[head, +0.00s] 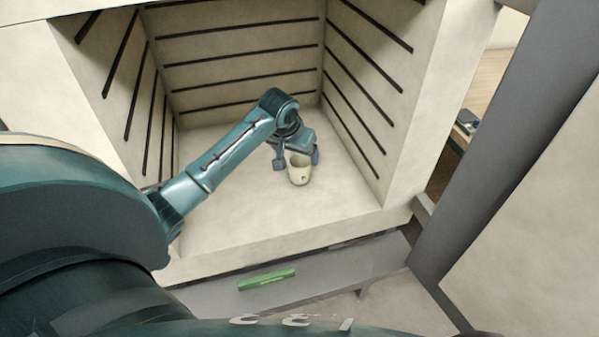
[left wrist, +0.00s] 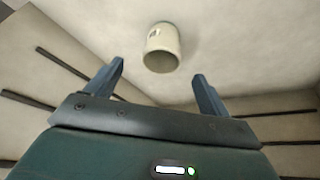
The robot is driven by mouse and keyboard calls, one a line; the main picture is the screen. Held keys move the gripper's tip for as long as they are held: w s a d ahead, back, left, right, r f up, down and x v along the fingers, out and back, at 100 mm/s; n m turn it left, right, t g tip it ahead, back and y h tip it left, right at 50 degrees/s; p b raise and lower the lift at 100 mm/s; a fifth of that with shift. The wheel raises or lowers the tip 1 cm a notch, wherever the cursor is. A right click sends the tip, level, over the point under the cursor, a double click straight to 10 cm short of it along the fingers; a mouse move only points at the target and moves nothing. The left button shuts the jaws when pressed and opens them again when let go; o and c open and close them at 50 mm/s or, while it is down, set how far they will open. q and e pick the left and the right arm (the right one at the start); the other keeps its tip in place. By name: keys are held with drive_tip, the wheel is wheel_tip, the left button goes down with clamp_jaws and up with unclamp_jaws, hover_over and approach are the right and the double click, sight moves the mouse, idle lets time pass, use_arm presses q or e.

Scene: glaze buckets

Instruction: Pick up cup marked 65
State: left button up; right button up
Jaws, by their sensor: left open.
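A small cream cup (head: 300,173) stands upright on the floor of the kiln-like chamber, toward its right side. It has a dark mark low on its side, too small to read. My right gripper does not show.
The chamber walls (head: 240,60) carry dark horizontal grooves and close in at left, back and right. The chamber's front sill (head: 290,235) is a raised edge. A green bar (head: 266,278) lies on the grey ledge below it. The chamber floor around the cup is clear.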

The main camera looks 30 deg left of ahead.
sight(299, 161)
use_arm(q)
drive_tip(key=x, duration=0.5)
drive_tip(key=shift+f, duration=0.1)
drive_tip(key=shift+a+b+x, duration=0.1)
drive_tip(key=shift+b+x, duration=0.15)
drive_tip(key=shift+x, duration=1.1)
drive_tip(key=shift+a+b+x, duration=0.15)
drive_tip(key=shift+b+x, duration=0.05)
drive_tip(key=shift+x, duration=1.15)
drive_tip(key=c, duration=1.2)
